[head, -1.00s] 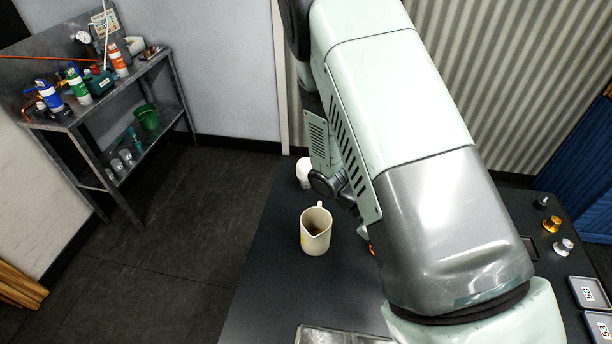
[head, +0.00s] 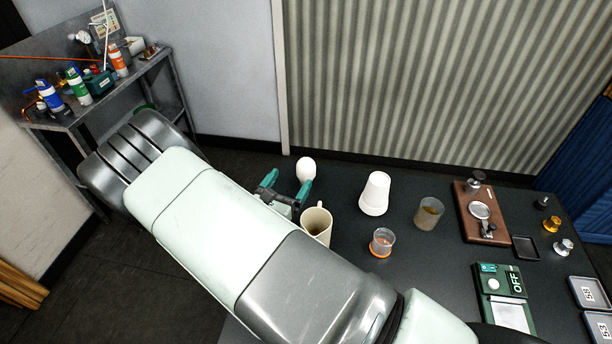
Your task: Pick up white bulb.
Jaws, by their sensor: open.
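The white bulb (head: 306,169) stands near the far left edge of the dark table. It looks like a small rounded white form, and its lower part is close to one green finger. My gripper (head: 287,184) is open, with its two green-tipped fingers just in front of and to the left of the bulb. The right finger appears to overlap the bulb's base in the picture; I cannot tell whether they touch. Nothing shows between the fingers.
A cream mug (head: 317,226) stands close beside my gripper. A white tapered vessel (head: 375,194), a cup with brown contents (head: 429,213) and a small orange-based cup (head: 382,243) stand to the right. A wooden board (head: 481,212) and a green scale (head: 502,283) lie farther right.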

